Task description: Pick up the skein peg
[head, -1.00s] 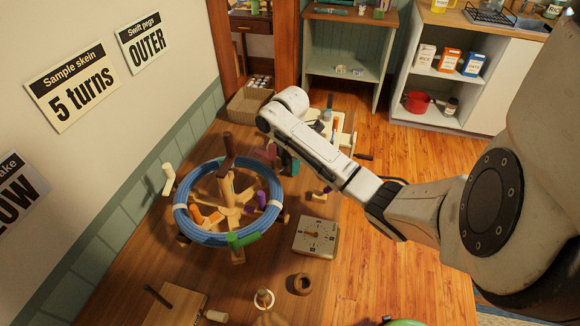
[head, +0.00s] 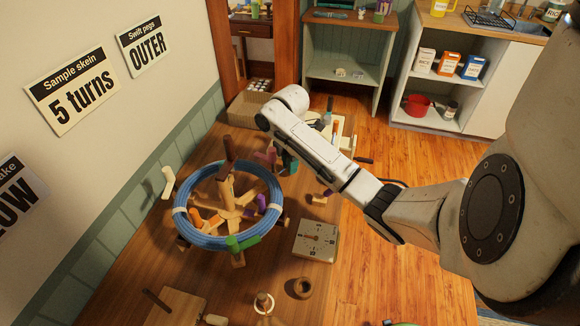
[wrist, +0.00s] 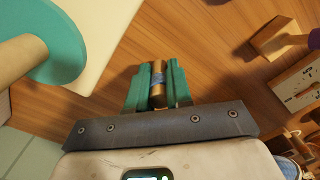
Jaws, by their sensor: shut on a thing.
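The skein peg (wrist: 158,97), a short wooden rod with a blue band, is between the teal fingers of my gripper (wrist: 158,78) in the wrist view. The fingers are shut on it from both sides, above the wooden table. In the head view my gripper (head: 290,163) is mostly hidden behind my arm, beyond the right rim of the swift, and the peg cannot be made out there. The swift (head: 228,190) is wooden with coloured pegs, and a blue skein (head: 207,241) rings it.
A cardboard box (head: 247,108) stands at the table's far end. In the wrist view a large teal disc (wrist: 45,55) on a wooden rod is close at left.

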